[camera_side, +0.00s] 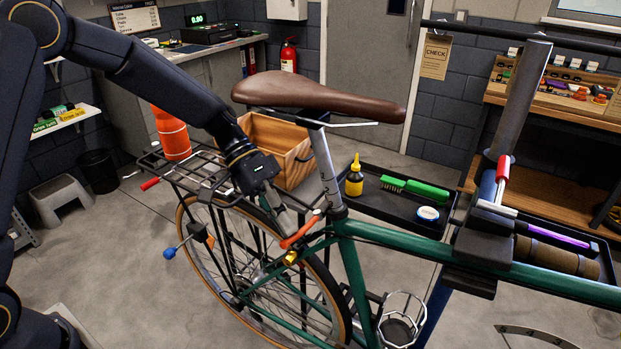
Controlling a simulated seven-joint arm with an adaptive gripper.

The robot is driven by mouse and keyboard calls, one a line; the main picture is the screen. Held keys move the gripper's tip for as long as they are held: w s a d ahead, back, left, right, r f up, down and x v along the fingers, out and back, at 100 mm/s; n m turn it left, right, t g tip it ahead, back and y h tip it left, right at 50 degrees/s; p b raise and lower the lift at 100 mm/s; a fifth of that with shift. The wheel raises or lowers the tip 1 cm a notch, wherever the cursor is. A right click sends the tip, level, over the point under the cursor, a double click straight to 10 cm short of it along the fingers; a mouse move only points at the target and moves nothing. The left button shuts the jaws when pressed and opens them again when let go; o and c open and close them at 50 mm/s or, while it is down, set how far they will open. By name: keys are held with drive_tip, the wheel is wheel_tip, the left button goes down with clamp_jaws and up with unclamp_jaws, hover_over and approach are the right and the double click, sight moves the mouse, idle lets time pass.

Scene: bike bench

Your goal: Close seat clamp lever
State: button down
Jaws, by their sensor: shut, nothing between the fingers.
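An orange-red seat clamp lever (301,231) sticks out to the lower left from the clamp area at the base of the silver seat post (325,165). The post carries a brown saddle (318,97) above the green bicycle frame (354,262). A small gold-coloured part (291,258) sits just below the lever. My gripper (278,207) reaches down from the upper left, over the rear wheel, and ends close to the lever's left side. Its fingers are shut with nothing between them. I cannot tell whether a fingertip touches the lever.
A rear rack (190,170) with an orange bottle (171,134) and a wooden crate (278,150) lies left and behind. A black tray (376,205) holds a yellow bottle (354,178) and a green brush (427,192). A stand clamp (482,245) grips the frame at right.

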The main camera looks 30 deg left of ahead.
sight(319, 218)
drive_tip(key=shift+s+d+r+n+t, duration=0.1)
drive_tip(key=shift+d+n+t, duration=0.2)
drive_tip(key=shift+n, duration=0.3)
drive_tip(key=shift+s+d+r+n+t, duration=0.1)
drive_tip(key=shift+d+n+t, duration=0.2)
drive_tip(key=shift+n, duration=0.25)
drive_tip(key=shift+s+d+r+n+t, duration=0.1)
drive_tip(key=shift+d+n+t, duration=0.2)
drive_tip(key=shift+n, duration=0.25)
drive_tip(key=w+d+r+n+t+y, duration=0.1)
drive_tip(key=d+n+t, duration=0.3)
drive_tip(key=n, duration=0.5)
drive_tip(key=shift+w+d+r+n+t+y, duration=0.35)
drive_tip(key=shift+w+d, duration=0.25)
drive_tip(key=shift+w, duration=0.15)
drive_tip(key=shift+w+a+f, duration=0.25)
drive_tip(key=shift+w+a, duration=0.05)
drive_tip(key=shift+a, duration=0.4)
